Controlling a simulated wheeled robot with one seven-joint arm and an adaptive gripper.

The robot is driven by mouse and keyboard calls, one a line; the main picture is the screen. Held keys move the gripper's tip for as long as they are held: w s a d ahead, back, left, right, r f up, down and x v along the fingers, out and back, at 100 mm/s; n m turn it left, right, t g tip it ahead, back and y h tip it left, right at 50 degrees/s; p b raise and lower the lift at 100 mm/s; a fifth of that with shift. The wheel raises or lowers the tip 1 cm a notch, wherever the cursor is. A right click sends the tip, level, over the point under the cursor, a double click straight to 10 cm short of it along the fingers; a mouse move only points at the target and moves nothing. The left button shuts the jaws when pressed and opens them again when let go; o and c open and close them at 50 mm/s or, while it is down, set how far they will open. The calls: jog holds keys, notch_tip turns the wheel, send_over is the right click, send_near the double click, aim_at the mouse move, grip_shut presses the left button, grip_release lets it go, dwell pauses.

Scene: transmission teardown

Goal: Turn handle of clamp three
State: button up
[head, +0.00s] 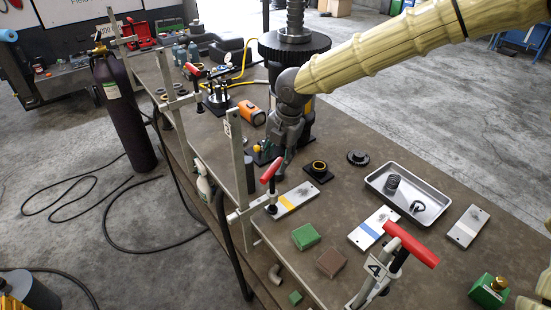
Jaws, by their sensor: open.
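A bar clamp (238,170) stands at the near-left edge of the workbench, with a red T-handle (270,171) on its screw. The small label high on its bar is too small to read, but it stands beside the clamp labelled 4 (377,268), which has a red handle (411,244) at the front. My gripper (279,160) points down just above and right of the first clamp's red handle, with its fingers open. I cannot tell whether a finger touches the handle. My gripper partly hides the bench behind it.
On the workbench (345,185) lie plates with yellow and blue stripes (296,198), green and brown blocks (306,236), a metal tray (400,208) with a spring, and a black bearing block (318,172). A large gear stack (293,48) stands behind my gripper. More clamps (171,95) line the left edge.

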aim_at(272, 179)
jog(key=shift+p+x, duration=0.35)
jog(key=shift+x, duration=0.95)
jog(key=shift+c, duration=0.2)
grip_shut()
